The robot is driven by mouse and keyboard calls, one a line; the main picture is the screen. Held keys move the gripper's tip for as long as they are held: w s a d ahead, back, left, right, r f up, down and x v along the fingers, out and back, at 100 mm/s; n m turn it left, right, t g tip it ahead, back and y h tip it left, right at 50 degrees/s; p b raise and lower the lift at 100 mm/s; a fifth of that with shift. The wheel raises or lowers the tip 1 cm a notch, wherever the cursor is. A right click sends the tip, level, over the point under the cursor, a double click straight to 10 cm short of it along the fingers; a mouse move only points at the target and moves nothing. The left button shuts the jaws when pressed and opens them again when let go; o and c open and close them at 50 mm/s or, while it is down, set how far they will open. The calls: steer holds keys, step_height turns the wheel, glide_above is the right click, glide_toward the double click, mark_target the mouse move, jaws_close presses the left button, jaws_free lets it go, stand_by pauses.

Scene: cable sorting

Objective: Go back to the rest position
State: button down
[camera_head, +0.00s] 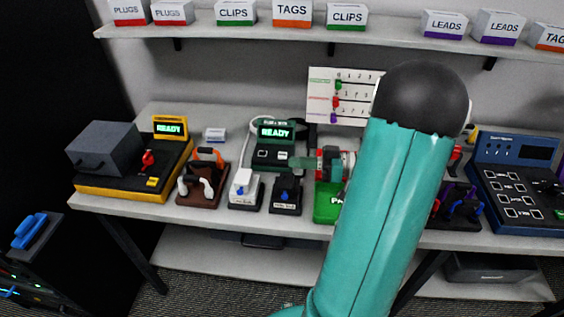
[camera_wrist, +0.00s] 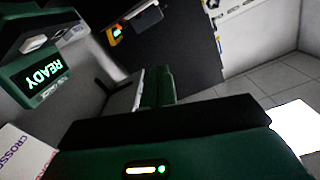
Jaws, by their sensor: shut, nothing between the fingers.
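My gripper (camera_head: 296,162) is above the middle of the bench in the head view, beside the green-trimmed tester with a lit READY screen (camera_head: 275,132). Its fingers point left and are closed with nothing between them. The upper part of my teal arm covers the bench right of centre. In the wrist view my green fingers (camera_wrist: 155,84) are together and empty. The READY screen (camera_wrist: 43,80) shows at the left of that view, rotated.
A yellow-and-black machine (camera_head: 130,165) stands at the bench's left, a blue panel (camera_head: 515,170) at its right. Small cable stands (camera_head: 203,184) and a green tray (camera_head: 326,207) line the front. A shelf (camera_head: 205,31) with labelled boxes runs above. My arm hides some items.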

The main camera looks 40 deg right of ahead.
steer(key=shift+s+d, duration=0.35)
steer(key=shift+s, duration=0.1)
steer(key=a+r+m+g+h, duration=0.1)
steer(key=a+r+g+h, duration=0.2)
steer(key=a+g, duration=1.25)
steer(key=s+a+r+m+t+h, duration=0.2)
steer(key=s+a+r+t+h, duration=0.1)
steer(key=a, duration=0.3)
steer(key=s+a+r+m+t+h, duration=0.2)
steer(key=s+a+r+t+h, duration=0.1)
steer(key=a+t+h, duration=0.2)
steer(key=shift+a+h, duration=0.45)
steer(key=shift+h, duration=0.05)
